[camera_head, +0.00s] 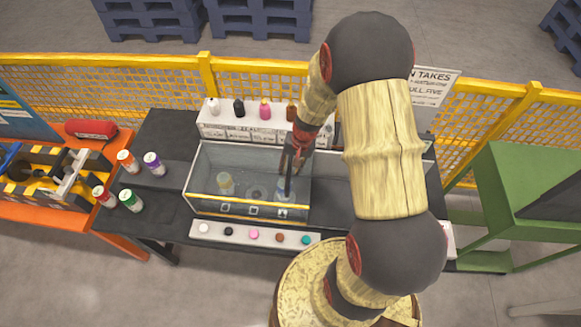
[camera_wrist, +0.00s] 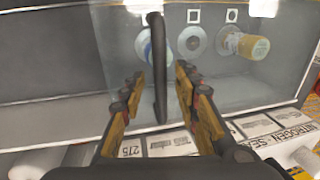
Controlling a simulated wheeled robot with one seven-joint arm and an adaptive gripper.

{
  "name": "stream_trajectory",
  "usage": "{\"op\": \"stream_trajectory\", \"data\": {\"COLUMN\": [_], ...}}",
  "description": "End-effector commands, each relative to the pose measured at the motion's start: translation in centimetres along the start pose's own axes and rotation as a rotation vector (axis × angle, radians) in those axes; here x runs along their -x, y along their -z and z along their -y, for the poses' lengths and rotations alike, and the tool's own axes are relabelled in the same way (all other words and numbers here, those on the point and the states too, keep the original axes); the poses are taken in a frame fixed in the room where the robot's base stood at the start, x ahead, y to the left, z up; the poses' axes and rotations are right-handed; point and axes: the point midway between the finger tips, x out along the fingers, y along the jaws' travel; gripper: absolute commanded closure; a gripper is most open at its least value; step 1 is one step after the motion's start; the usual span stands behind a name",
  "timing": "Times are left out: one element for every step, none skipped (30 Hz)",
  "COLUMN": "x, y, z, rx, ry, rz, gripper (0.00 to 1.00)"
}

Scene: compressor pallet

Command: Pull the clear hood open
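The clear hood (camera_head: 215,160) is a see-through cover over the left part of a long box on the dark table; its clear panel also shows in the wrist view (camera_wrist: 115,40). A black upright bar handle (camera_wrist: 158,65) is on the hood. My gripper (camera_wrist: 159,78) is open, with one finger on each side of the handle and visible gaps between. In the head view my gripper (camera_head: 290,160) is at the hood's right end, partly hidden by my arm. Under the hood are a yellow-topped jar (camera_wrist: 247,46), a round seat (camera_wrist: 192,41) and a blue-white jar (camera_wrist: 145,46).
A white rack (camera_head: 235,125) with several bottles stands behind the box. A strip of coloured caps (camera_head: 250,235) lies in front. Several lidded jars (camera_head: 130,200) stand at the left. The box's right part (camera_head: 332,175) shows no jars, though my arm hides some of it.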

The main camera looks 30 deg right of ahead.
Motion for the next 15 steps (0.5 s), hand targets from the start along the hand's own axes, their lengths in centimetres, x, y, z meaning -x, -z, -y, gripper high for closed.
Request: {"op": "stream_trajectory", "data": {"x": [0.01, 0.01, 0.01, 0.01, 0.02, 0.02, 0.02, 0.02, 0.02, 0.02, 0.02, 0.02, 0.02, 0.02, 0.02], "y": [0.0, 0.0, -0.01, -0.01, -0.01, -0.01, -0.01, -0.01, -0.01, -0.01, -0.02, -0.02, -0.02, -0.02, -0.02], "z": [0.0, 0.0, 0.0, -0.01, -0.01, -0.01, -0.01, -0.01, -0.01, -0.01, -0.01, -0.01, -0.01, -0.01, -0.01], "rx": [0.0, 0.0, 0.0, 0.0, 0.0, 0.0, 0.0, 0.0, 0.0, 0.0, -0.001, -0.001, -0.001, -0.001, -0.001], "ry": [0.0, 0.0, 0.0, 0.0, 0.0, 0.0, 0.0, 0.0, 0.0, 0.0, 0.0, 0.0, 0.0, 0.0, 0.0], "rz": [0.0, 0.0, 0.0, 0.0, 0.0, 0.0, 0.0, 0.0, 0.0, 0.0, 0.0, 0.0, 0.0, 0.0, 0.0], "gripper": [0.68, 0.7, 0.72, 0.74, 0.76, 0.78, 0.8, 0.81, 0.84, 0.85, 0.87, 0.89, 0.91, 0.93, 0.95]}}
